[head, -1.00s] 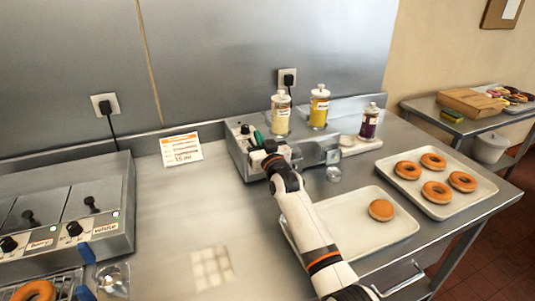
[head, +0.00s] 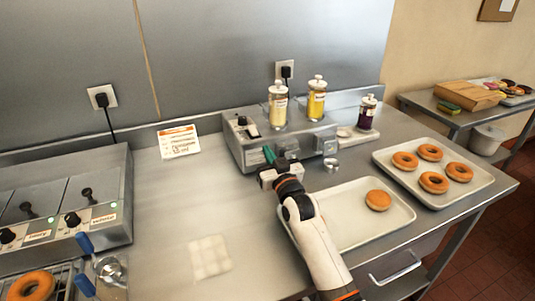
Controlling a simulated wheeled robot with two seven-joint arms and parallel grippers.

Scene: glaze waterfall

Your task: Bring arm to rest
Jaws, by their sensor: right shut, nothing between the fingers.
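My right arm comes in from the lower right, white with dark and orange bands. Its gripper (head: 270,158) is at the front of the grey machine (head: 240,148), with a green part showing at its fingers. The jaws are shut with nothing held between them. Part of the gripper is hidden behind its own wrist. My left gripper is not in the head view.
A tray with one doughnut (head: 378,200) lies right of my arm. Another tray (head: 470,196) holds several doughnuts. Bottles (head: 316,104) stand on the machine. A glaze unit (head: 90,200) is at left. The middle counter is mostly clear, with a pale cloth (head: 210,257).

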